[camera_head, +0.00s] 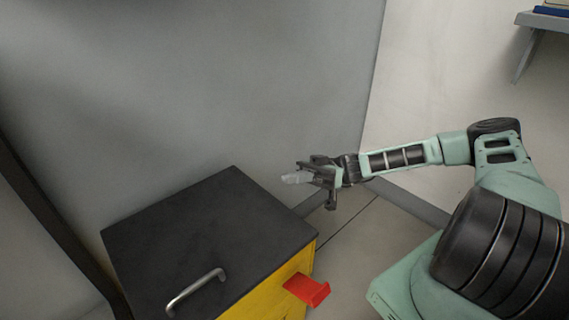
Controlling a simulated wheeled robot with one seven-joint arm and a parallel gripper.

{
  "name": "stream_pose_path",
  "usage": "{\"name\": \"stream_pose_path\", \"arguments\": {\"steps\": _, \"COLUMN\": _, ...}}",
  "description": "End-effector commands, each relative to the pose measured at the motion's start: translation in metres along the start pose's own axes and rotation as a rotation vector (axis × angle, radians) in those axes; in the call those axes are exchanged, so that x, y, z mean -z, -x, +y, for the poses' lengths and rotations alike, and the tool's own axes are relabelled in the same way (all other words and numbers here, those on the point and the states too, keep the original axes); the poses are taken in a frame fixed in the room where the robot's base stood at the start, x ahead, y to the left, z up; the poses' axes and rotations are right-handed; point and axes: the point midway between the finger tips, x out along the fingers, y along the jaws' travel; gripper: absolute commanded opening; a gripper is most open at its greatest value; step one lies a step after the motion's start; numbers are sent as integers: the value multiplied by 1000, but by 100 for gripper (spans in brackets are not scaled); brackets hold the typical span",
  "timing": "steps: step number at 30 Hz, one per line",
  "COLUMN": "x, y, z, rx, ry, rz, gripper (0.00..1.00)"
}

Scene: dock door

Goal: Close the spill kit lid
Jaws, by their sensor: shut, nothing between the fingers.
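The spill kit is a yellow box (272,294) with a dark grey lid (205,235) in the lower left of the head view. The lid lies flat on top of the box, with no gap visible along the right edge. A metal bar handle (195,291) sits on the lid near the bottom of the picture. A red tab (307,290) sticks out from the box's right side. The box's near side is cut off by the picture's edge.
A grey wall (200,90) stands behind the box, and a pale wall (440,80) is to the right. A dark upright post (55,215) is at the left. Tiled floor (345,235) is clear right of the box. A shelf (540,22) is at the upper right.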

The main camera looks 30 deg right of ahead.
Motion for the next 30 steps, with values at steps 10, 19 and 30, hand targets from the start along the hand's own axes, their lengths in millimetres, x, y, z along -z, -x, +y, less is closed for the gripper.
{"name": "stream_pose_path", "arguments": {"steps": 10, "x": -57, "y": 20, "z": 4, "rx": 76, "ry": 218, "rz": 2, "gripper": 0}}
{"name": "stream_pose_path", "arguments": {"steps": 19, "x": -72, "y": 25, "z": 8, "rx": 103, "ry": 298, "rz": 0, "gripper": 0}}
{"name": "stream_pose_path", "arguments": {"steps": 30, "x": -76, "y": 27, "z": 8, "rx": 105, "ry": 307, "rz": -7, "gripper": 0}}
